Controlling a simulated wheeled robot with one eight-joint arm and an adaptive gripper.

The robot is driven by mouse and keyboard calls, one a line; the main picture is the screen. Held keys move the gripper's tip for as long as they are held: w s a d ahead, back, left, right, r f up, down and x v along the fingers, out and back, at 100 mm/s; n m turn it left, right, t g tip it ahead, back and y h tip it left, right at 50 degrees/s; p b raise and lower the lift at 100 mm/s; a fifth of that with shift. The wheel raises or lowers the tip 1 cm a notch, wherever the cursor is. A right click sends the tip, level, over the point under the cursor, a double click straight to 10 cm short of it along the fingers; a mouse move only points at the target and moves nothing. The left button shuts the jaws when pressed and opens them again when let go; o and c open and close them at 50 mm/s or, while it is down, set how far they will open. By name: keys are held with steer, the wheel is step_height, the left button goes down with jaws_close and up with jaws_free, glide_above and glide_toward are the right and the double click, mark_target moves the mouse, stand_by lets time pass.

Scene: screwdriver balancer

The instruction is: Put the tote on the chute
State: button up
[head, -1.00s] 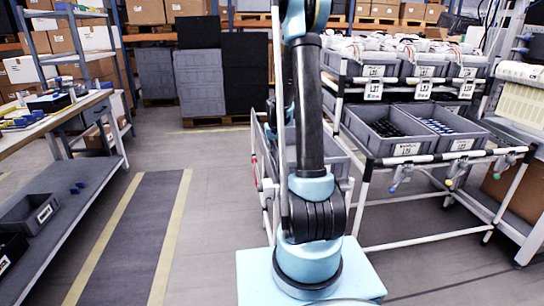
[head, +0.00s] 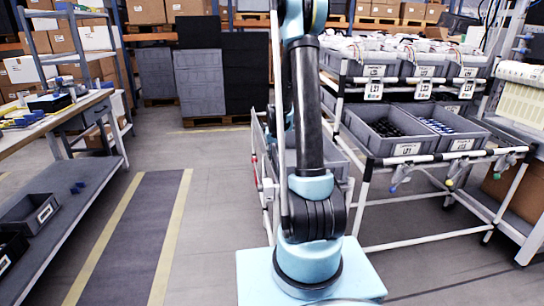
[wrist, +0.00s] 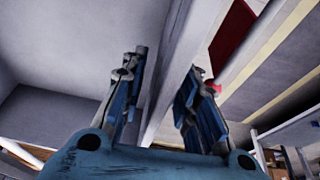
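A grey tote (head: 334,157) stands on the trolley behind my arm in the head view, partly hidden by the arm. In the wrist view my gripper (wrist: 168,78) has its two blue fingers apart, one on each side of a light grey wall or rim (wrist: 178,75), seemingly a tote's. Gaps show beside the wall, and I cannot tell whether either finger touches it. My gripper is hidden in the head view. I cannot tell for certain which part of the racks is the chute.
A rack at the right holds labelled grey bins (head: 390,128) of parts, with more bins (head: 374,68) above. White rails (head: 430,240) run low under it. A workbench and shelf (head: 75,195) stand at the left. The floor (head: 210,200) between bench and trolley is clear.

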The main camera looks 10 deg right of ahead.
steer(key=shift+r, duration=0.1)
steer(key=v, duration=1.1)
steer(key=shift+s+r, duration=0.15)
steer(key=shift+r, duration=0.15)
steer(key=shift+s+r, duration=0.15)
steer(key=shift+s, duration=0.15)
steer(key=s+r, duration=0.2)
steer(key=s, duration=0.8)
steer(key=s+r, duration=0.2)
steer(key=s, duration=0.9)
steer(key=s+f, duration=0.3)
steer(key=s, duration=0.6)
steer(key=s+f+g, duration=0.1)
steer(key=s+f, duration=0.3)
steer(key=s, duration=0.6)
steer(key=shift+a, duration=0.4)
steer(key=shift+w, duration=0.1)
